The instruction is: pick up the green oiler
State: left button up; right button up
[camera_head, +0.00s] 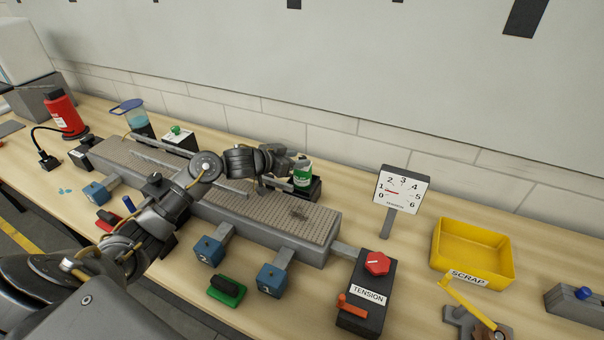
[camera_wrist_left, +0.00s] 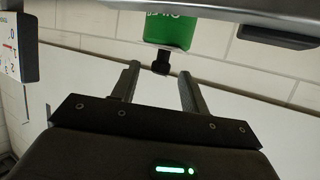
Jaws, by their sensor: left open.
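The green oiler (camera_head: 302,176), with a pale upper part, stands by a black block at the back edge of the conveyor, right of my left gripper (camera_head: 283,163). In the left wrist view the green oiler (camera_wrist_left: 168,32) is partly cut off by a grey bar, and its black tip lies between and just beyond the two fingertips. My left gripper (camera_wrist_left: 159,76) is open there, with nothing held between its fingers. My right gripper does not show.
My left arm crosses the grey conveyor (camera_head: 290,217). A dial gauge (camera_head: 402,190) and a black tension box (camera_head: 366,295) stand to the right, then a yellow scrap bin (camera_head: 473,253).

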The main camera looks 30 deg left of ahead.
aim_at(300, 158)
pick_arm(q)
jog(key=shift+x, duration=1.55)
jog(key=shift+s+a, duration=0.1)
jog(key=shift+s, duration=0.05)
jog(key=shift+c, duration=0.6)
grip_shut()
